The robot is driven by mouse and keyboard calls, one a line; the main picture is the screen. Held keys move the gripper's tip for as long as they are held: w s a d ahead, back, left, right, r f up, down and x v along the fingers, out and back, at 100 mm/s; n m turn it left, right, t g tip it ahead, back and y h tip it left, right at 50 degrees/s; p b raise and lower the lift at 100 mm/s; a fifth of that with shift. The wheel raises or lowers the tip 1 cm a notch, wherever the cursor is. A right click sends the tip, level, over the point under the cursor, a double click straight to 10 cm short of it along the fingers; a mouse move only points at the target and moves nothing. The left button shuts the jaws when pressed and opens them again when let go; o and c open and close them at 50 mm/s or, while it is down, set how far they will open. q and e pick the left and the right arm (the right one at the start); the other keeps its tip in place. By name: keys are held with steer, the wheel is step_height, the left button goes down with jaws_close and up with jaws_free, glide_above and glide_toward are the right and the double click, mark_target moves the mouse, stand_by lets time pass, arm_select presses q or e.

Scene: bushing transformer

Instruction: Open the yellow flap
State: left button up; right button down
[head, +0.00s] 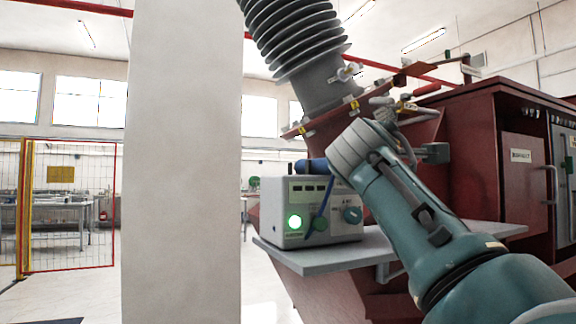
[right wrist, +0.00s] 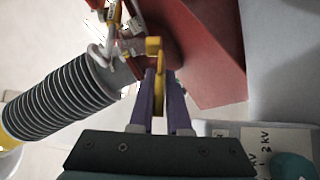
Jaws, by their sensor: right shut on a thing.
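The yellow flap (right wrist: 154,46) shows in the right wrist view, beside the metal fitting at the end of the ribbed bushing. My right gripper (right wrist: 160,88) has its two purple fingers closed on the flap's narrow yellow part, which runs down between them. In the head view my right arm reaches in from the right, and its hand and the held flap are hidden behind the arm. The grey ribbed bushing (head: 296,38) leans over the dark red transformer (head: 462,150). My left gripper is in neither view.
A grey control box (head: 281,218) with a green lit button and a blue knob stands on a grey shelf (head: 330,260) below my right arm. A pale pillar (head: 183,170) stands at the left. A mesh fence (head: 75,215) is farther back.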

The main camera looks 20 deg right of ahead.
steer(key=shift+r, duration=0.3)
steer(key=c, duration=1.2)
jaws_free()
steer(key=shift+c, duration=0.2)
steer(key=o, duration=0.3)
steer(key=shift+f, duration=0.15)
steer(key=b+v, duration=0.1)
steer(key=v, duration=0.9)
steer(key=shift+d, duration=0.1)
